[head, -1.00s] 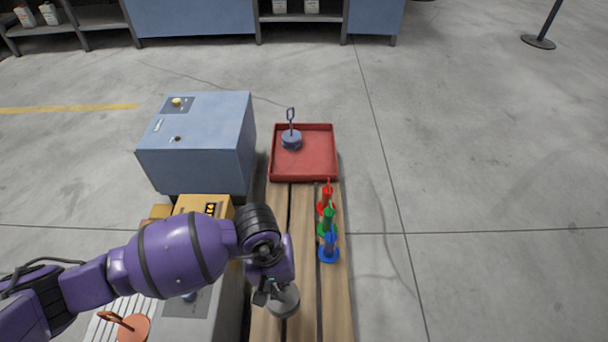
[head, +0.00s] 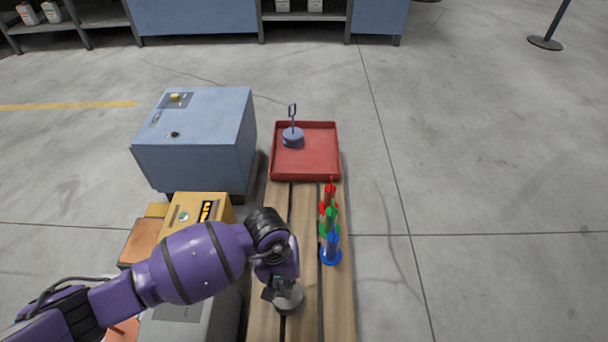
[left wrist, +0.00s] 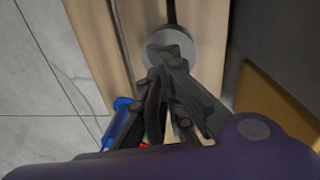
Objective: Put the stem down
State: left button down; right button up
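My left gripper (head: 274,287) is low over the wooden slatted bench, near its front. It is shut on a grey stem with a round base (head: 289,299). The base also shows in the left wrist view (left wrist: 184,36), just beyond the fingertips (left wrist: 166,68), over the slats. The fingers hide most of the stem's upper part. I cannot tell whether the base touches the wood. My right gripper is in neither view.
Red (head: 329,197), green (head: 330,221) and blue (head: 331,249) stems stand in a row along the bench's right side. A red tray (head: 305,168) at the far end holds a blue-grey piece with a looped handle (head: 292,137). A blue-grey box (head: 194,150) and yellow box (head: 197,217) stand left.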

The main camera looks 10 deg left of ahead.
pick_arm(q)
jog(key=c, duration=2.4)
grip_release()
jog(key=shift+f, duration=0.15)
jog(key=shift+c, duration=0.2)
jog(key=o, duration=0.5)
jog(key=shift+r, duration=0.2)
notch_tip(320, 180, up, 12)
jog(key=a+p, duration=0.1)
jog(key=p, duration=0.3)
jog(key=shift+p, duration=0.3)
jog(key=shift+a, duration=0.1)
